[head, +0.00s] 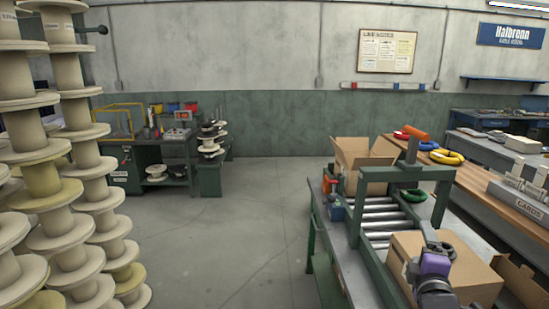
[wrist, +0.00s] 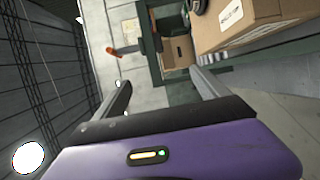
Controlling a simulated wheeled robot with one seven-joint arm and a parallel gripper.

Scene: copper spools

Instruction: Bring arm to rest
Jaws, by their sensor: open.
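My gripper (wrist: 163,88) shows in the wrist view with its two grey fingers spread apart and nothing between them. Its purple body fills the lower part of that view. In the head view my arm rises at the bottom right, and its purple wrist part (head: 435,265) stands in front of a closed cardboard box (head: 463,283). The fingers are hard to make out there. The wrist view shows a labelled cardboard box (wrist: 255,22) at the upper right, beyond the right finger; I cannot tell whether they touch.
A green-framed roller conveyor (head: 380,217) runs at the right, with an open cardboard box (head: 362,155) at its far end. A wooden bench (head: 470,180) holds coloured rings. Tall stacks of pale spools (head: 75,160) stand at left. The middle floor (head: 235,240) is clear.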

